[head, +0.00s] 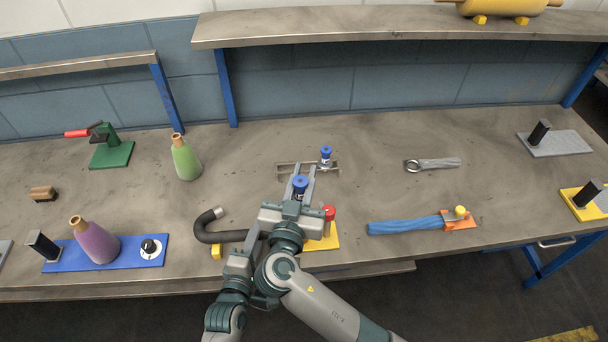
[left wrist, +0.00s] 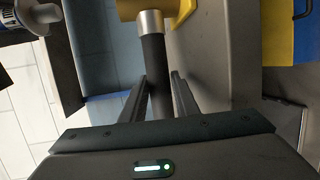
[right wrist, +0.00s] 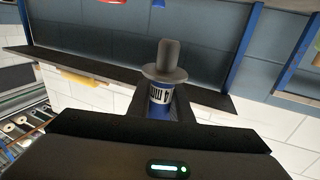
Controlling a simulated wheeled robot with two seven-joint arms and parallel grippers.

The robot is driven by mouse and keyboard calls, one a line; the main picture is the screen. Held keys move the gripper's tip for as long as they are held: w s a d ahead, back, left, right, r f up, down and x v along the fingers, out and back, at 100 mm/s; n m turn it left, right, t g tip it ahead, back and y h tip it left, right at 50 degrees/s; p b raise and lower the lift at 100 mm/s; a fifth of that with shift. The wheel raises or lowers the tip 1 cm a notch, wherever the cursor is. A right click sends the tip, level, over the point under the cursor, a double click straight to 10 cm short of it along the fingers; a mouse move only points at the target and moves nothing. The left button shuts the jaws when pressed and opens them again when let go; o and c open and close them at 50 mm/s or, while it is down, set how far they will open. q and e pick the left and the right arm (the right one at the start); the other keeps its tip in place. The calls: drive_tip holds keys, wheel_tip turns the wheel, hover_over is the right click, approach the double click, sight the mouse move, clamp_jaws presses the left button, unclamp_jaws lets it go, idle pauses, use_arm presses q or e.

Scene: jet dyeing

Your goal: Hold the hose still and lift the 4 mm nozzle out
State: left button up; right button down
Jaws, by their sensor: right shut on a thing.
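The nozzle with the blue cap (head: 300,182) is between the fingers of my right gripper (head: 302,190). In the right wrist view the nozzle (right wrist: 161,92) shows a blue body with a partly readable label, a grey flange and a dark stub, and the fingers close on its body. The dark curved hose (head: 222,236) lies at the front of the bench. In the left wrist view the hose (left wrist: 153,65) has a silver collar and runs between the fingers of my left gripper (left wrist: 160,85); whether they press on it is unclear. My arms hide part of the hose in the head view.
A second blue-capped piece (head: 326,153) stands at a metal rack (head: 335,170) behind. A red-knobbed part (head: 329,213) on a yellow base (head: 329,238) is close to my right gripper.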

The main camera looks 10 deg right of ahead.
use_arm(q)
drive_tip(key=o, duration=0.3)
drive_tip(key=v, duration=1.2)
idle(0.6)
